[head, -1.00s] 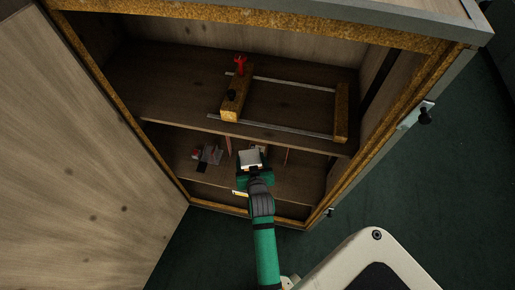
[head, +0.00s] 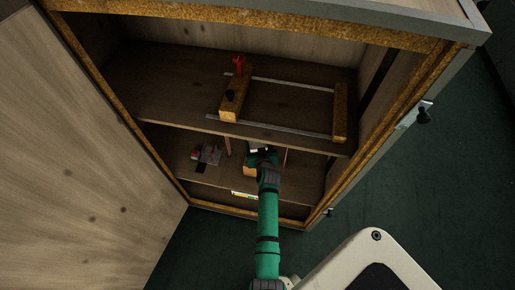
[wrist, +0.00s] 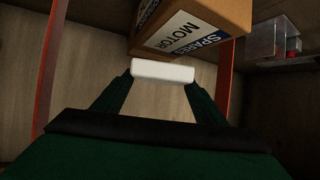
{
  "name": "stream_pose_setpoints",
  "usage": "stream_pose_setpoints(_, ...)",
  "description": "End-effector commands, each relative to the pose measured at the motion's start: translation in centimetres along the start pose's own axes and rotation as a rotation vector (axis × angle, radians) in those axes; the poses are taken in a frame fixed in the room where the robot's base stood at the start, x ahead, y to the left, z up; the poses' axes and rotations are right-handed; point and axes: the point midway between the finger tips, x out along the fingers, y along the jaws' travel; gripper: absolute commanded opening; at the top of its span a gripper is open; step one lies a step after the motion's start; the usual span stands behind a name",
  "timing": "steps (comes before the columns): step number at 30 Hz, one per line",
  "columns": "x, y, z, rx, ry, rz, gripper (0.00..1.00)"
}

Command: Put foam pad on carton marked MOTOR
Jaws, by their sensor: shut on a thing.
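My gripper (wrist: 160,82) is shut on a white foam pad (wrist: 162,72), held across its fingertips in the wrist view. A brown carton (wrist: 216,12) with a label reading SPARES MOTOR (wrist: 183,36) stands just beyond the pad; the label appears upside down. The pad overlaps the carton's lower edge in the picture, and I cannot tell whether they touch. In the head view my gripper (head: 263,157) is inside the cabinet's lower compartment, below the middle shelf. Only a little of the carton (head: 249,171) shows there, mostly hidden by my gripper.
The middle shelf (head: 170,95) overhangs the gripper and carries a wooden clamp frame (head: 236,92) with metal bars. Thin red uprights (wrist: 47,75) flank the gripper. A grey and red tool (head: 208,155) sits to the left. The open cabinet door (head: 75,160) stands at left.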

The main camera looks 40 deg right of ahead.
Motion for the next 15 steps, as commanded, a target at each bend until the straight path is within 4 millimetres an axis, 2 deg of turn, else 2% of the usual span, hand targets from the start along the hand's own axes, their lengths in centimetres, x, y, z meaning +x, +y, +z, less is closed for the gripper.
stream_pose_setpoints(3,0.8,-0.2,1.6,0.001,-0.003,-0.003,0.45)
stream_pose_setpoints(6,1.3,-0.3,2.4,-0.001,-0.001,-0.005,0.45)
stream_pose_setpoints(15,1.4,-0.4,2.6,-0.002,0.000,-0.005,0.45)
